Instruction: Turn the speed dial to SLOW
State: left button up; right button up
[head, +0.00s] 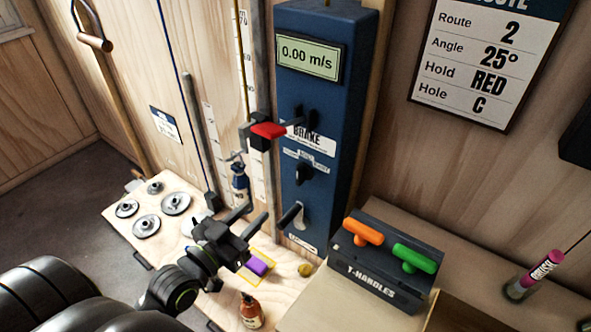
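A blue control column (325,115) stands against the wall, with a display (309,58) reading 0.00 m/s. A dark knob (304,173), which looks like the speed dial, sits on its front under a small label (306,158) too small to read. I cannot tell which mark the knob points at. My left gripper (257,211) is below and left of the knob, apart from it. Its two fingers are spread with nothing seen between them, pointing up and right. My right gripper is not in view.
A red brake lever (268,130) juts from the column above the knob; a pale lever (299,215) sits below. A T-handles box (383,285) stands right. Beneath my gripper, a wooden bench (182,240) holds discs, a purple block (257,266) and an orange-brown bottle (251,311).

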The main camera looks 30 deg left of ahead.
aim_at(297, 171)
pick_arm(q)
jog(key=w+p, duration=0.1)
jog(key=w, duration=0.4)
jog(key=w+d+p, duration=0.1)
jog(key=w, duration=0.4)
jog(key=w+d+p, duration=0.1)
jog(key=w, duration=0.5)
jog(key=shift+d, duration=0.1)
jog(key=shift+c, duration=0.3)
grip_shut()
